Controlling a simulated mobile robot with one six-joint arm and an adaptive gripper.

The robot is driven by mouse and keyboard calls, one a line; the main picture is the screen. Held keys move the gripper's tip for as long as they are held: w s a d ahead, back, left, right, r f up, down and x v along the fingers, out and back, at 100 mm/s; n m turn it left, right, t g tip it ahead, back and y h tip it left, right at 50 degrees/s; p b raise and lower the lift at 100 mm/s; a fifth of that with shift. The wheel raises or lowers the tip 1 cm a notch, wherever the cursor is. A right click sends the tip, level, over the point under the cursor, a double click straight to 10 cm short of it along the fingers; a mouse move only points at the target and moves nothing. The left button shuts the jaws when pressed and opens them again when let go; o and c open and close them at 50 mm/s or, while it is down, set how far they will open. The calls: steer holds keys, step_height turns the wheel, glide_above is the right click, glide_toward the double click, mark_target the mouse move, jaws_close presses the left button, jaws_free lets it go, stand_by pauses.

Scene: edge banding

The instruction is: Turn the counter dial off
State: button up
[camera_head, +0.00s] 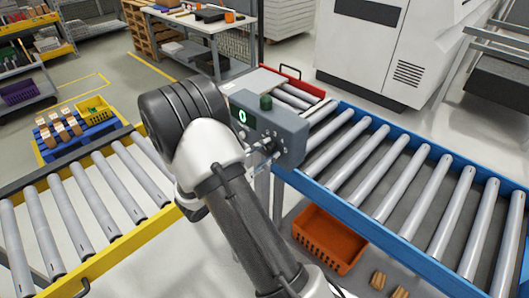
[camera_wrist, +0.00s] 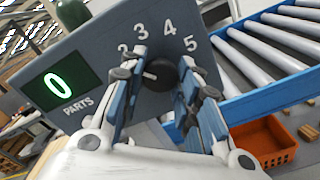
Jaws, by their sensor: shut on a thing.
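The counter box (camera_head: 285,138) is a grey-blue panel standing between the two roller conveyors. Its green display (camera_wrist: 57,88) reads 0 above the word PARTS. The black dial (camera_wrist: 163,74) sits on the panel's face, with the numbers 2, 3, 4 and 5 visible around it and a pale pointer mark aimed to the left, near the 2. My gripper (camera_wrist: 167,88) is at the panel with its two fingers on either side of the dial, shut on it. In the head view my gripper (camera_head: 268,150) partly covers the dial. Any other dial markings are hidden behind my fingers.
A blue-framed roller conveyor (camera_head: 400,155) runs on the right and a yellow-framed one (camera_head: 85,205) on the left. An orange crate (camera_head: 330,240) stands on the floor below.

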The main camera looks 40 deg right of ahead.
steer(key=c, duration=0.3)
steer(key=n+p, duration=0.2)
steer(key=n, duration=0.2)
steer(key=shift+r+n+p, duration=0.1)
steer(key=shift+n+p, duration=0.95)
steer(key=shift+n, duration=0.85)
steer(key=o, duration=1.1)
